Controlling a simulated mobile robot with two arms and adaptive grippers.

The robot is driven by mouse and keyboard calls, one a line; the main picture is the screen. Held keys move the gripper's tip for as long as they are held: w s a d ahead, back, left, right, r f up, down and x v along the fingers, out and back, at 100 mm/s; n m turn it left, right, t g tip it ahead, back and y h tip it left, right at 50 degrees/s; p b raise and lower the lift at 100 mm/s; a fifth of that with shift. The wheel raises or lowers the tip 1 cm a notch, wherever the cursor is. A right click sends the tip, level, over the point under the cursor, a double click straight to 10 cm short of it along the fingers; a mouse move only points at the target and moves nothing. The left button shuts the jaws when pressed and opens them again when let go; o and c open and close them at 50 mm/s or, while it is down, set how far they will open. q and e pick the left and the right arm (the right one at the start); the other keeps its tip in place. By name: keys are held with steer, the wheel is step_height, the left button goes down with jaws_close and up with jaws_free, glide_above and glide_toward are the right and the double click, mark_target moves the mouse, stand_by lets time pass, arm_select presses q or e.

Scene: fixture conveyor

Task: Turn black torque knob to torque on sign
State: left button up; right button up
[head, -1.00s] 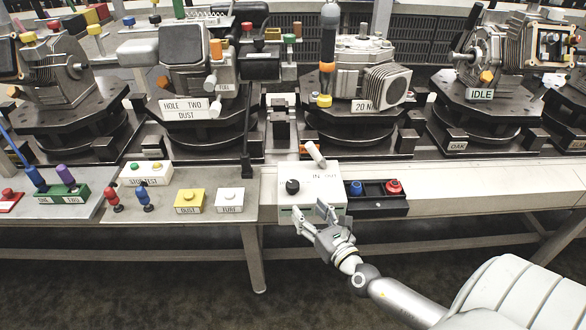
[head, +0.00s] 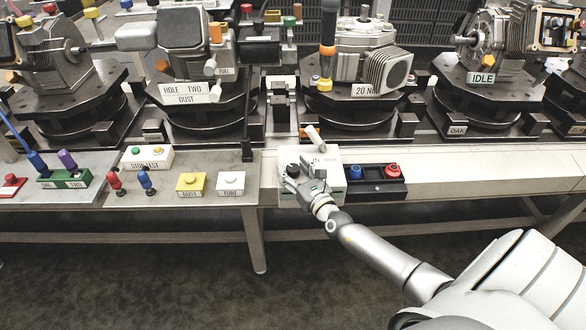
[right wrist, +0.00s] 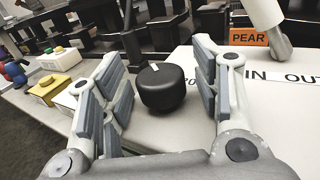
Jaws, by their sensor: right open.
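The black knob (right wrist: 162,87) sits on top of a white box (head: 338,196) at the front edge of the bench. A small white mark shows on the knob's top in the right wrist view. My right gripper (right wrist: 160,95) is open, with one finger on each side of the knob; I cannot tell whether either finger touches it. In the head view my right gripper (head: 305,178) covers most of the knob. A label reading "IN OUT" (right wrist: 285,78) is on the box beside the knob. No label reading "torque on" is legible. My left gripper is not in view.
A white lever (head: 314,137) stands at the back of the box, near an orange "PEAR" label (right wrist: 248,36). A black tray with a blue button and a red button (head: 393,171) lies right of the box. Yellow (head: 190,184) and white (head: 231,183) button boxes stand left.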

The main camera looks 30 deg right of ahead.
steer(key=shift+w, duration=0.25)
steer(key=shift+c, duration=0.5)
steer(key=c, duration=0.9)
steer(key=shift+a+r+m+g+h+p, duration=0.1)
steer(key=shift+m+g+h+p, duration=0.05)
steer(key=shift+m+h+p, duration=0.6)
steer(key=shift+r+m+g+h+p, duration=0.15)
steer(key=shift+m+h+p, duration=0.3)
steer(key=shift+h+p, duration=0.45)
steer(key=shift+c, duration=0.2)
steer(key=shift+f+m+g+h+p, duration=0.15)
steer(key=shift+m+g+h+p, duration=0.25)
steer(key=shift+m+h, duration=0.65)
steer(key=m+g+h, duration=0.1)
steer(key=h, duration=0.2)
steer(key=shift+f+m+g+h, duration=0.2)
steer(key=shift+m+g+h, duration=0.15)
steer(key=shift+g+h, duration=0.05)
steer(key=shift+m+g+h+b, duration=1)
steer(key=shift+m+g+h, duration=0.2)
steer(key=shift+g+h, duration=0.15)
steer(key=shift+r+g+h, duration=0.1)
steer(key=shift+g+h, duration=0.15)
steer(key=shift+h, duration=0.1)
steer(key=shift+m, duration=0.3)
